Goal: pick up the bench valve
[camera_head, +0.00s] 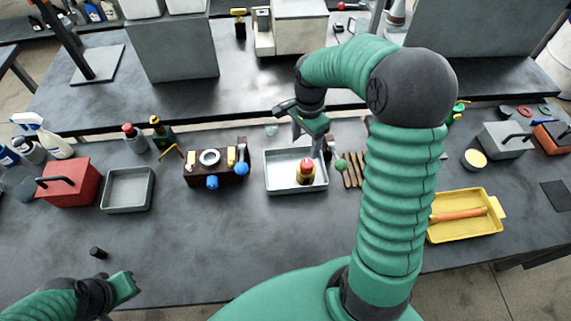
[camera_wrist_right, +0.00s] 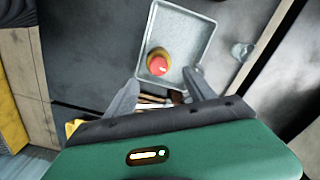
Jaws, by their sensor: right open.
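A short brass-yellow piece with a red top, which looks like the bench valve (camera_head: 306,175), stands upright in a grey metal tray (camera_head: 273,184) on the bench. In the right wrist view the valve (camera_wrist_right: 158,62) shows from above, near the tray's lower edge. My right gripper (camera_head: 308,146) is open and empty. It points down over the tray, with its fingers above and just behind the valve. In the wrist view its fingertips (camera_wrist_right: 162,80) lie either side of the valve, apart from it. My left gripper (camera_head: 124,288) is at the lower left, away from the valve; its jaws are unclear.
A dark block with blue knobs (camera_head: 200,173) stands left of the tray, then an empty grey tray (camera_head: 128,205) and a red box (camera_head: 72,188). Wooden slats (camera_head: 350,176) lie right of it. A yellow tray (camera_head: 462,230) is further right. The front bench is mostly clear.

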